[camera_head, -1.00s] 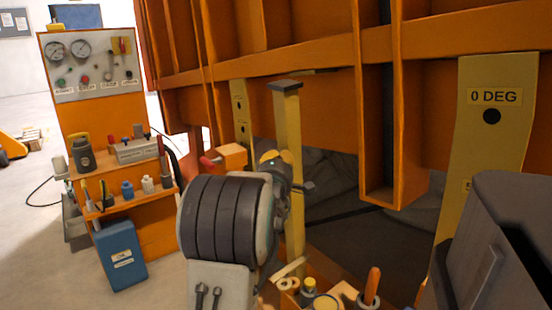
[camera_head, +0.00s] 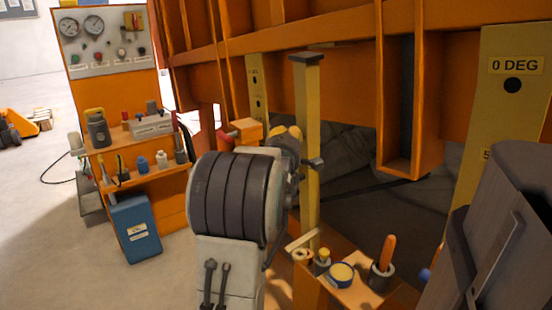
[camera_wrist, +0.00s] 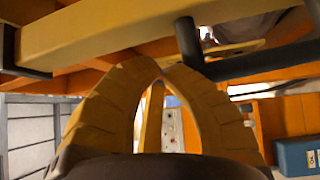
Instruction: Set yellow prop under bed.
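The yellow prop (camera_head: 308,110) is an upright square post with a dark cap, standing in front of the orange bed (camera_head: 340,100). A dark collar with a short handle sits midway up it. My gripper (camera_head: 290,133) is close against the prop's left side in the head view, partly hidden behind my own wrist. In the wrist view, the two yellow fingers of my gripper (camera_wrist: 157,66) arch together and their tips meet, with nothing clearly held between them. A yellow beam (camera_wrist: 110,35) with a dark end, probably the prop, crosses just beyond the tips, and a dark bar is beside them.
A yellow plate (camera_head: 505,100) marked 0 DEG is at right. A tool tray (camera_head: 352,292) with an orange-handled tool stands low in front. An orange service cart (camera_head: 165,215) with gauges and a blue container (camera_head: 135,230) are at left. Open floor lies farther left.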

